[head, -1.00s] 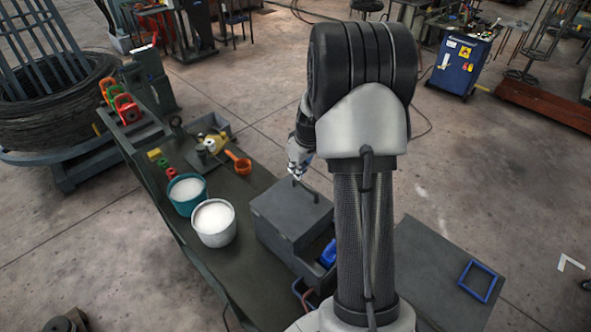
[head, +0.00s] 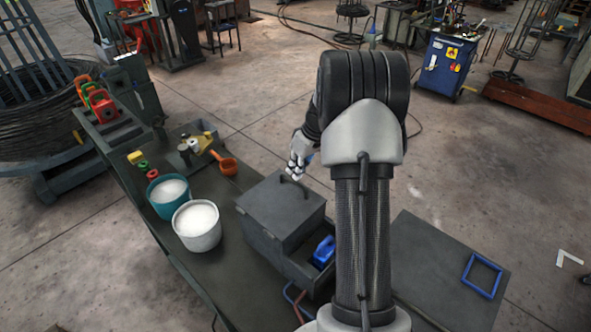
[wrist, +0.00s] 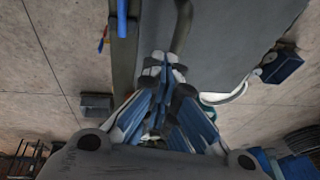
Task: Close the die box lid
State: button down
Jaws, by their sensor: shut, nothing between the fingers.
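The die box (head: 265,239) is a dark grey box on the workbench. Its lid (head: 270,210) lies flat across the top, with no clear gap seen at its edges. A dark handle (head: 297,184) stands up from the lid. My gripper (head: 292,174) is shut and empty, beside the far end of the handle; I cannot tell whether they touch. In the wrist view my gripper's fingertips (wrist: 162,62) are together, near the dark curved handle (wrist: 182,25), with the grey lid (wrist: 235,40) beyond.
An open compartment on the box's near right side holds a blue object (head: 323,251). A teal bucket (head: 155,205) and a white bucket (head: 197,238) stand left of the box. An orange scoop (head: 228,166) lies behind. A side table (head: 420,265) carries a blue square frame (head: 482,276).

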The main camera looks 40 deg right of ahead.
jog(key=v, duration=1.2)
jog(key=s+a+h+b, duration=0.1)
jog(key=s+a+b, duration=0.35)
jog(key=a, duration=0.55)
jog(key=s+a+b, duration=0.3)
jog(key=a+b, duration=0.2)
jog(key=a, duration=0.6)
jog(key=s+a+f+b, duration=0.4)
jog(key=s+a+f, duration=0.1)
jog(key=s, duration=0.3)
jog(key=s+a+f+m+t+h+b, duration=0.1)
jog(key=s+a+f+b, duration=0.2)
jog(key=s+a+f, duration=0.2)
jog(key=s, duration=0.3)
jog(key=shift+s+a+t+b, duration=0.15)
jog(key=shift+a+t+b, duration=0.15)
jog(key=shift+b, duration=0.1)
jog(key=shift+f, duration=0.1)
